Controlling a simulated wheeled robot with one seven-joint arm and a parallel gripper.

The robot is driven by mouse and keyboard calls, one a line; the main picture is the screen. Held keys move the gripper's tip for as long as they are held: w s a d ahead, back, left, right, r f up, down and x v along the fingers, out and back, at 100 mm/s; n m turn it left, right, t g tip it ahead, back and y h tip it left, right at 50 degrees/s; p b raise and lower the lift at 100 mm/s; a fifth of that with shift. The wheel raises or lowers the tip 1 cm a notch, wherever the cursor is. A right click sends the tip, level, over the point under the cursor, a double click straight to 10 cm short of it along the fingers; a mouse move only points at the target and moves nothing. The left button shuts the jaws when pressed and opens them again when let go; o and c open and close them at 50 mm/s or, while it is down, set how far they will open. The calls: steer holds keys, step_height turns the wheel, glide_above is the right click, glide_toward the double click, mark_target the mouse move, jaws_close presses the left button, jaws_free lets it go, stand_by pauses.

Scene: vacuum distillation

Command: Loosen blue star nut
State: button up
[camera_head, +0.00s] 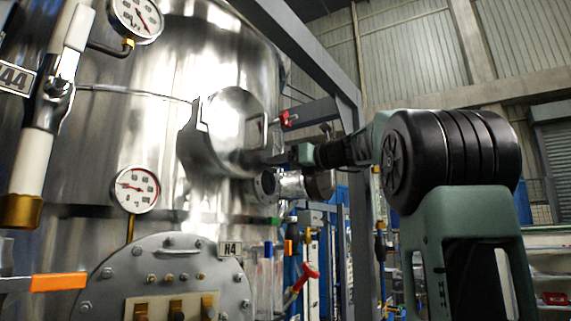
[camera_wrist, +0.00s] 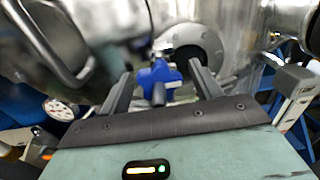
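The blue star nut (camera_wrist: 158,74) shows in the wrist view, near the middle, in front of a round metal port (camera_wrist: 193,42). My gripper (camera_wrist: 161,69) is open, with one dark finger on each side of the nut. A gap shows between each finger and the nut, so I see no contact. In the head view my gripper (camera_head: 284,158) is beside the shiny steel vessel (camera_head: 165,85), close to its round side hatch (camera_head: 232,125). I cannot make out the blue nut there.
A curved metal handle (camera_wrist: 55,45) is at the upper left in the wrist view. Below my gripper in the head view is a short flanged pipe (camera_head: 290,185). Gauges (camera_head: 136,189) and an orange-handled lever (camera_head: 58,282) are on the left.

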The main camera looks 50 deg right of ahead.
steer(key=c, duration=0.8)
